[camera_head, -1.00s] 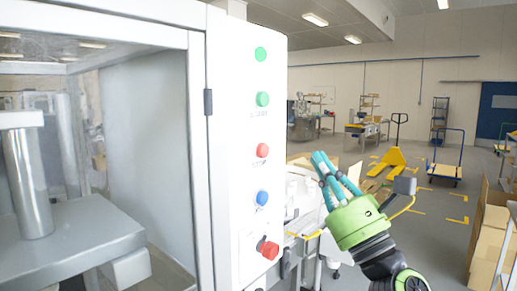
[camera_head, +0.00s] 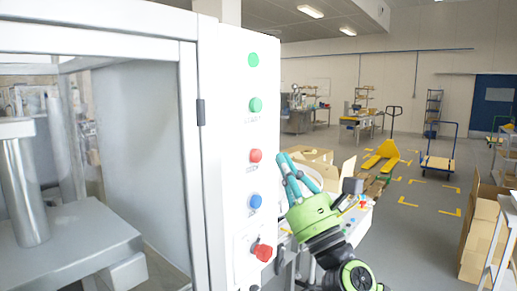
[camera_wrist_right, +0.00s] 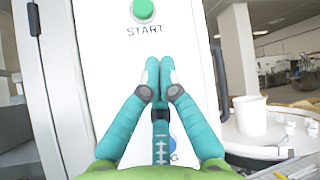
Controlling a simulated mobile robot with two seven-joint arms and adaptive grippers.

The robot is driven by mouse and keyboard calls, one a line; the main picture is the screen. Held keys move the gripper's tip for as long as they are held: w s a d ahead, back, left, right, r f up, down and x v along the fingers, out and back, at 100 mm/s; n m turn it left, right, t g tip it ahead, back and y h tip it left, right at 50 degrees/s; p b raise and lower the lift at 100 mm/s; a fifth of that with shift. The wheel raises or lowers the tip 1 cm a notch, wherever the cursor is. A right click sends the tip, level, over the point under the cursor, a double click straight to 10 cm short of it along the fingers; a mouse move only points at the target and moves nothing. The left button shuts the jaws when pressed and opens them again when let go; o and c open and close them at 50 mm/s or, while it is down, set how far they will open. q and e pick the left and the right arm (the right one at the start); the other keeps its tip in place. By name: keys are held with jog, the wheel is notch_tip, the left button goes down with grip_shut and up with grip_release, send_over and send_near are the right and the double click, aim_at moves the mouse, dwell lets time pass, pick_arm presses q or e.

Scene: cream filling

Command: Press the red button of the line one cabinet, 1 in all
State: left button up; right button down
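The white cabinet panel (camera_head: 230,130) faces me in the head view. Down it run a green lamp (camera_head: 253,60), a green start button (camera_head: 255,104), a red button (camera_head: 255,155), a blue button (camera_head: 255,201) and a red mushroom knob (camera_head: 263,252). My right gripper (camera_head: 283,160) is just right of the red button, apart from it in the picture. In the wrist view its teal fingers (camera_wrist_right: 160,66) are together and empty, below the green start button (camera_wrist_right: 143,11). There they hide the red button; the blue button (camera_wrist_right: 173,145) shows partly. My left gripper is out of view.
The cabinet's glazed bay with a metal column (camera_head: 24,190) is at the left. A white cup-like container (camera_wrist_right: 250,115) stands right of the panel in the wrist view. A yellow pallet truck (camera_head: 382,155) and cardboard boxes (camera_head: 482,225) are farther off. Open floor lies between.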

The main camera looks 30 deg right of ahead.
jog(key=shift+w+a, duration=0.3)
jog(key=shift+w, duration=0.35)
jog(key=shift+w+a, duration=0.25)
jog(key=shift+w, duration=0.4)
jog(key=shift+w, duration=0.1)
dwell(0.4)
jog(key=shift+w+a+p, duration=0.15)
jog(key=shift+w+p, duration=0.15)
jog(key=shift+w+a, duration=0.2)
jog(key=shift+w, duration=0.25)
dwell(0.8)
jog(key=shift+s, duration=0.1)
jog(key=shift+s+d, duration=0.35)
jog(key=shift+s, duration=0.4)
jog(key=s, duration=0.1)
jog(key=s+d+b, duration=0.1)
jog(key=s, duration=0.1)
jog(key=s+d, duration=0.1)
jog(key=shift+s, duration=0.3)
